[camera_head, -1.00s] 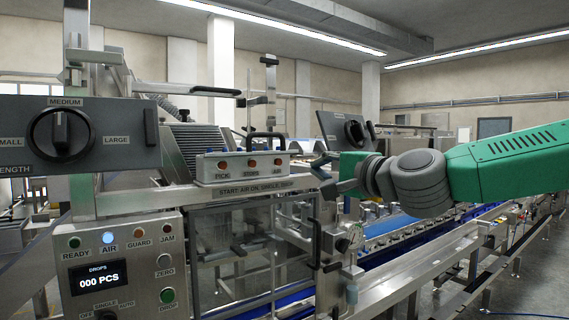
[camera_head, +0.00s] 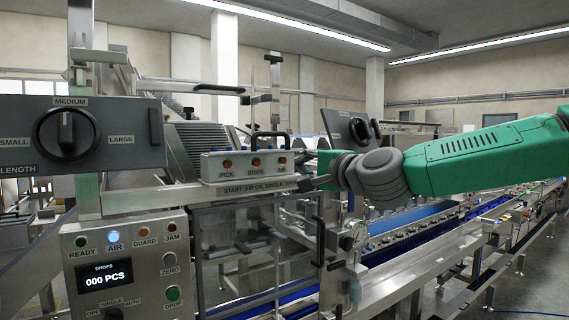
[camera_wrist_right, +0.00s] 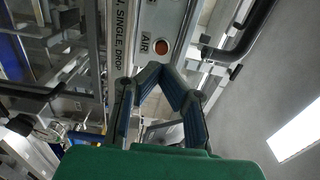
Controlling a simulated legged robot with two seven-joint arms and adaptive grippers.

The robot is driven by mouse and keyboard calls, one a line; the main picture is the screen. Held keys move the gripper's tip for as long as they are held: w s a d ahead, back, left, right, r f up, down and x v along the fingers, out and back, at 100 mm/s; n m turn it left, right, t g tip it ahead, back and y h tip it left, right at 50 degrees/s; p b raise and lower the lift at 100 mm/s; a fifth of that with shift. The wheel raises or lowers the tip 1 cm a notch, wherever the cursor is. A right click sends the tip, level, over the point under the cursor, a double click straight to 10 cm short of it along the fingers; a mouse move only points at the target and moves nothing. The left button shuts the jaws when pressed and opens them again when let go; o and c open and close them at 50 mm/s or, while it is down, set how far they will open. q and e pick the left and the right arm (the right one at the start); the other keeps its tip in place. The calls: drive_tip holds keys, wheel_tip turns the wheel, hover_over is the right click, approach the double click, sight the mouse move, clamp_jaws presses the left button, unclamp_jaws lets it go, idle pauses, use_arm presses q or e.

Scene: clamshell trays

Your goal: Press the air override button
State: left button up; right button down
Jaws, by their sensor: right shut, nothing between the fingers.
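The button box (camera_head: 245,174) is a pale box on the machine frame with a row of red buttons and a dark handle above. In the head view the right gripper (camera_head: 306,178) is at the box's right end. I cannot tell if it touches.
A panel with a black length knob (camera_head: 67,134) stands at the left. Below it a control panel (camera_head: 130,262) has a lit blue AIR lamp and reads 000 PCS.

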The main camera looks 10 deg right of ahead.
sight(284, 160)
drive_tip(key=shift+x, duration=2.25)
drive_tip(key=shift+w+a+r+p, duration=0.15)
drive_tip(key=shift+w+p, duration=0.15)
drive_tip(key=shift+w, duration=0.3)
idle(0.5)
drive_tip(key=shift+s, duration=0.1)
drive_tip(key=shift+s+b, duration=0.3)
drive_tip(key=shift+s, duration=0.15)
drive_tip(key=shift+s+d, duration=0.35)
drive_tip(key=shift+s, duration=0.25)
